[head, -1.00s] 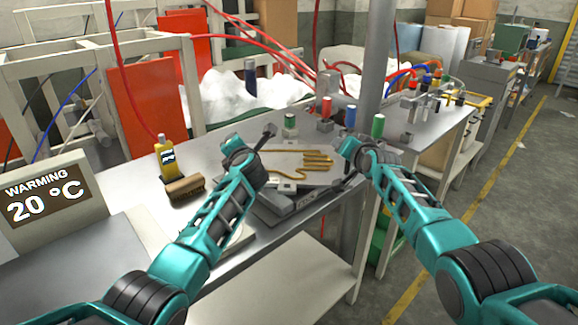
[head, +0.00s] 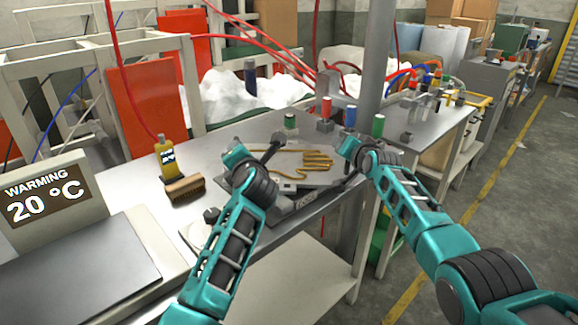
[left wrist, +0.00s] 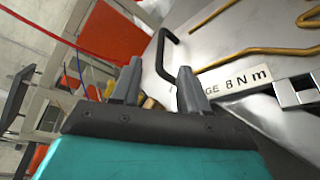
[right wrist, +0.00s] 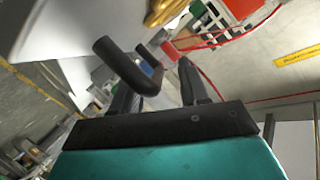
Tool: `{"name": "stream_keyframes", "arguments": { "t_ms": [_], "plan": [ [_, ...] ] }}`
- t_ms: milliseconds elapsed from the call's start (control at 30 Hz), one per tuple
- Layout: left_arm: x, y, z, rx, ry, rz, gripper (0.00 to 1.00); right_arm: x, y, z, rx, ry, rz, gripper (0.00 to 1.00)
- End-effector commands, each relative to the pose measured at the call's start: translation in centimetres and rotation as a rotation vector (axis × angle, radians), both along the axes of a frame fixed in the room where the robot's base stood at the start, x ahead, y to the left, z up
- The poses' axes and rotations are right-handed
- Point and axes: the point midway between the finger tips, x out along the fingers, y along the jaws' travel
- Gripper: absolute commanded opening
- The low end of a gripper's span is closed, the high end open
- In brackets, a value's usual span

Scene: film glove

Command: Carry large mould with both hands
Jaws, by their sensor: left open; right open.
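The large mould (head: 312,181) is a flat grey metal plate with a gold hand-shaped outline, lying near the table's front edge. My right gripper (right wrist: 157,78) is open at the mould's right side. Another black handle (right wrist: 125,66) crosses in front of its fingers. Contact with either handle is unclear. In the head view my wrists partly hide both sides.
Coloured cylinders and a metal post (head: 377,70) stand behind and right.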

Motion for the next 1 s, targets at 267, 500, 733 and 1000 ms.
{"name": "stream_keyframes", "arguments": {
  "t_ms": [267,500,733,1000],
  "plan": [
    [0.0,0.0,0.0,0.0,0.0,0.0,0.45,-1.6,-0.5,0.4,0.0,0.0,-0.001,0.45],
    [0.0,0.0,0.0,0.0,0.0,0.0,0.45,-3.4,-1.1,1.1,0.0,-0.001,-0.004,0.45],
    [0.0,0.0,0.0,0.0,0.0,0.0,0.45,-5.6,-1.7,1.9,0.0,-0.001,-0.004,0.45],
    [0.0,0.0,0.0,0.0,0.0,0.0,0.45,-8.5,-2.5,2.9,-0.001,-0.001,-0.005,0.45]
  ]
}}
